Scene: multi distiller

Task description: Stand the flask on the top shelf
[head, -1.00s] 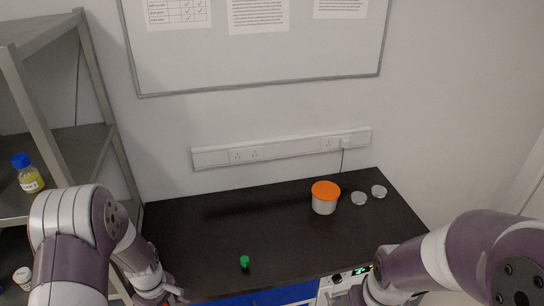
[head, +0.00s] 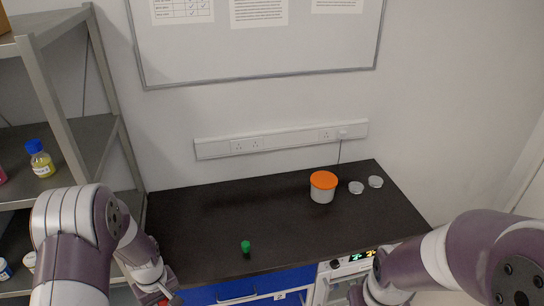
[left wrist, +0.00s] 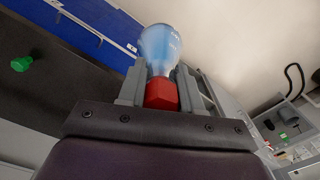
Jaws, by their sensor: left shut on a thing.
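The flask (left wrist: 160,45) has a clear conical body with blue contents and a red stopper (left wrist: 161,95). My left gripper (left wrist: 158,80) is shut around the red stopper, with the flask's body extending out past the fingers. In the head view, my left gripper (head: 166,291) is at the bottom edge, in front of the bench, with a bit of red showing; the flask's body is out of frame there. The top shelf (head: 48,24) of the grey rack is at the upper left, only partly in view. My right arm comes in from the right; its gripper is not seen.
A brown box (head: 3,20) sits at the top shelf's left. A blue-capped bottle (head: 40,160) stands on the shelf below. A rack post (head: 52,100) stands near my left arm.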

